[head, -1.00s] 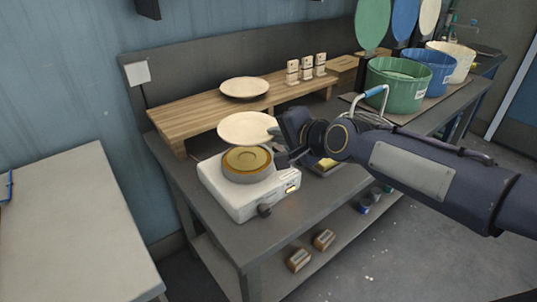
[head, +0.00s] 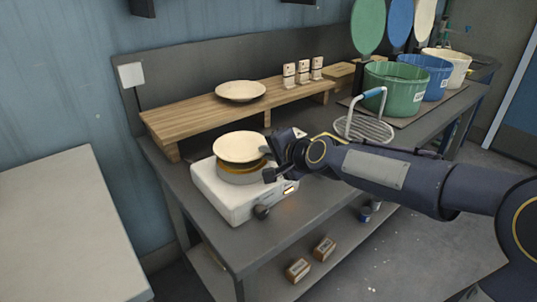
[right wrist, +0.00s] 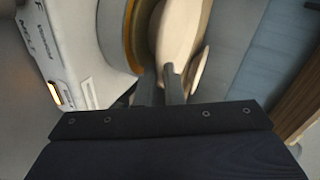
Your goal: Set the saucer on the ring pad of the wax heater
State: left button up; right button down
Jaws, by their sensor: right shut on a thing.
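A cream saucer (head: 240,145) is held by its right edge in my right gripper (head: 268,158), whose jaws are shut on it. It is roughly level, directly over the round top of the white wax heater (head: 222,200). The amber ring pad (head: 232,167) shows only as a thin band under the saucer; the rest is hidden. In the right wrist view the saucer (right wrist: 180,35) lies close along the amber rim of the pad (right wrist: 130,35), with the fingers (right wrist: 165,82) at its edge. I cannot tell whether saucer and pad touch. My left gripper is not in view.
A second cream plate (head: 240,91) sits on the wooden riser (head: 195,121) behind the heater. A wire rack (head: 365,128) and green (head: 395,90), blue and cream tubs stand to the right. The bench top left of my right arm, in front of the heater, is clear.

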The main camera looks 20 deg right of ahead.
jog(key=shift+f, duration=0.15)
jog(key=c, duration=1.6)
grip_release()
jog(key=shift+o, duration=0.2)
jog(key=shift+r, duration=0.2)
jog(key=shift+s+d, duration=0.1)
jog(key=shift+s, duration=0.1)
jog(key=v, duration=1.1)
jog(key=shift+s+r+b, duration=0.15)
jog(key=shift+s+b, duration=0.2)
jog(key=shift+b, duration=0.1)
jog(key=s+a+f+n+g, duration=0.1)
jog(key=s+f+n+g, duration=0.3)
jog(key=s+f, duration=0.6)
jog(key=s+a+f+n+g, duration=0.25)
jog(key=s+f+n, duration=0.5)
jog(key=s, duration=0.45)
notch_tip(320, 180, up, 13)
jog(key=p, duration=1.3)
jog(key=shift+w+d+m, duration=0.15)
jog(key=shift+d+m, duration=0.25)
jog(key=shift+m, duration=0.05)
